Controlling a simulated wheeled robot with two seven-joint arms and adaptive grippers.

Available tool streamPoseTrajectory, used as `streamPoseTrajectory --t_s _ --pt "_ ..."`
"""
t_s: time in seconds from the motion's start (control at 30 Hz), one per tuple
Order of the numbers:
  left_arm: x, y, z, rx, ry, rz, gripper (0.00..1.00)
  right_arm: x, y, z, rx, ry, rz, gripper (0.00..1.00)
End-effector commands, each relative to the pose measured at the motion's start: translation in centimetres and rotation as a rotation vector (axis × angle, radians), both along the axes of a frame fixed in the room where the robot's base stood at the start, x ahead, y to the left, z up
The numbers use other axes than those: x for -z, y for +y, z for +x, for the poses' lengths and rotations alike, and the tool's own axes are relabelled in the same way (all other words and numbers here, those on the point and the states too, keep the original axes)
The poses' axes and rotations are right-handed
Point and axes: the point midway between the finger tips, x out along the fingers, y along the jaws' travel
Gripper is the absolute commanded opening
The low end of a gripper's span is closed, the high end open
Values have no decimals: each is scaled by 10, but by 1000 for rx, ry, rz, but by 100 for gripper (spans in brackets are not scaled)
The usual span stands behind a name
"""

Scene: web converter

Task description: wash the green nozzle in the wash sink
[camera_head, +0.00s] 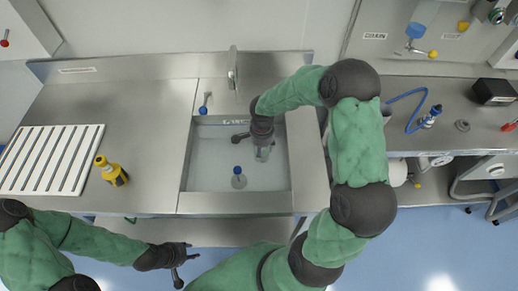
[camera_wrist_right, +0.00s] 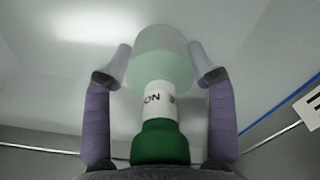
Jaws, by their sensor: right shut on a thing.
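The green nozzle has a green base (camera_wrist_right: 160,146), a white band with dark lettering and a pale translucent cup-shaped end. My right gripper (camera_wrist_right: 160,68) is shut on it, one finger on each side of the cup. In the head view my right gripper (camera_head: 262,150) is over the wash sink (camera_head: 208,165), inside its rim, with the pale end of the nozzle just visible below it. Whether the nozzle touches the water or sink floor cannot be told. My left gripper (camera_head: 182,268) is in front of the counter, fingers apart and empty.
A blue-topped clear item (camera_head: 239,178) stands in the sink near my right gripper. A faucet (camera_head: 233,72) and a blue-headed tool (camera_head: 205,103) are behind the sink. A blue hose (camera_head: 408,97) lies right.

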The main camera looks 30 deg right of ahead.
Motion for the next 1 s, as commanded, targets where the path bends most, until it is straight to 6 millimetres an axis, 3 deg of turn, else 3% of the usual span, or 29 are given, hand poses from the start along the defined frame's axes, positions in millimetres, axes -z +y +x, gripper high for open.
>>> streamPoseTrajectory --t_s 0.5,0.83,1.0 --pt "13 0 0 0 0 0 40 0 29 18 -2 -2 0 21" --pt "12 0 0 0 0 0 40 -2 30 19 0 -1 0 21" --pt "2 0 0 0 0 0 40 -17 29 19 0 -2 -1 21"
